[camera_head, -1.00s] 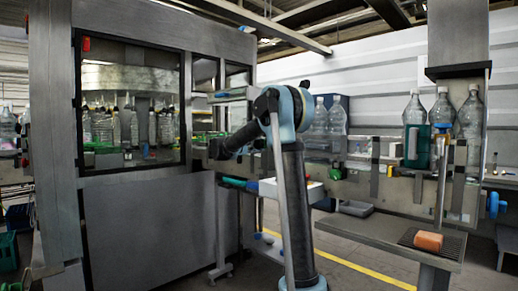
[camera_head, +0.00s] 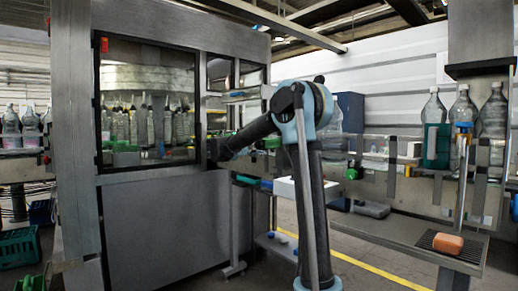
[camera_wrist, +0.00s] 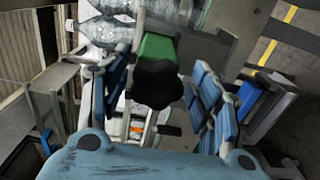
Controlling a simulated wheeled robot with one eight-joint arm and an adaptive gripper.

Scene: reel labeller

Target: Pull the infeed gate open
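In the wrist view my gripper (camera_wrist: 160,95) is open, with one blue finger pad at the left and one at the right. A green block with a black rounded knob (camera_wrist: 158,82) shows between the fingers. I cannot tell how far it is from them, and I see no grip on it. In the head view my gripper cannot be made out; my forearm points left toward the labeller cabinet (camera_head: 150,215). No part can be clearly identified as the infeed gate.
Clear bottles stand on the conveyor at the right, one beside a green part (camera_head: 436,146). A green crate (camera_head: 20,247) is on the floor at the left. Some floor shows around the yellow line.

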